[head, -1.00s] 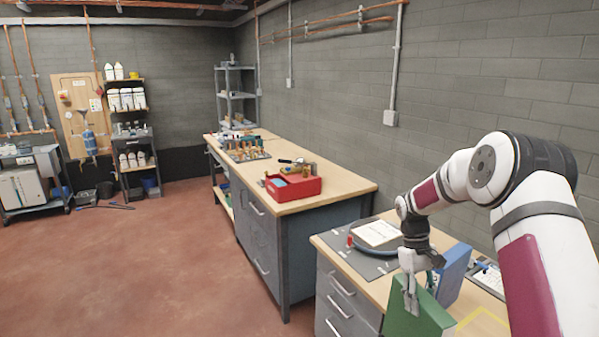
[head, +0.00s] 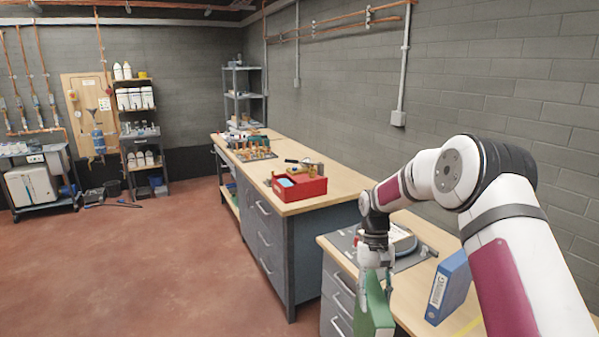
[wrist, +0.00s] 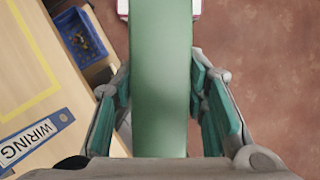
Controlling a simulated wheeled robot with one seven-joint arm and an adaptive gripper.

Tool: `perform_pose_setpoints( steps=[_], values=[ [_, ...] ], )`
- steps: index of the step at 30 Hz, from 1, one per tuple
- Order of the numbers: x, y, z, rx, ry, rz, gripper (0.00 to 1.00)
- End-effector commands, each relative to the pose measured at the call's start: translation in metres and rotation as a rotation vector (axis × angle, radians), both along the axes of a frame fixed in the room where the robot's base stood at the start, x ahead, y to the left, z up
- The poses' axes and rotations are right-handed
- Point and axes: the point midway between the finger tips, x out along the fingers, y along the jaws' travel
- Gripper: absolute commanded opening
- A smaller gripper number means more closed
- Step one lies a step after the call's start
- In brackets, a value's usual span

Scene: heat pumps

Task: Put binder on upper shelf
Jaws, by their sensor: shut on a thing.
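My gripper (head: 374,275) is shut on a green binder (head: 376,312), held upright off the front edge of the near workbench in the head view. In the wrist view the green binder (wrist: 162,80) runs up the middle between the teal finger pads of my gripper (wrist: 165,95). A blue binder (head: 449,287) stands on the bench to the right; its label reads WIRING in the wrist view (wrist: 38,138). Grey shelves (head: 245,97) stand in the far corner, and a shelf unit (head: 137,140) with white bottles stands at the back left. I cannot tell which shelf is the upper one meant.
The near bench (head: 415,308) carries a grey mat with a round thing. A longer bench (head: 330,207) beyond holds a red bin (head: 299,186) and several fittings. A blue crate (wrist: 76,35) sits low beside the binder in the wrist view. The red floor (head: 150,260) is wide open.

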Motion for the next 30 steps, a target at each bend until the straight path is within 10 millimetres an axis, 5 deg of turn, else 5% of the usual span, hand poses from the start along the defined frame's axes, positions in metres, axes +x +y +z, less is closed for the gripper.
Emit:
perform_pose_setpoints(
  steps=[18, 30],
  values=[
    [0.033, -0.002, -0.029, -0.001, -0.001, -0.001, 0.00],
    [0.036, -0.002, -0.032, 0.000, -0.002, -0.001, 0.00]
  ],
)
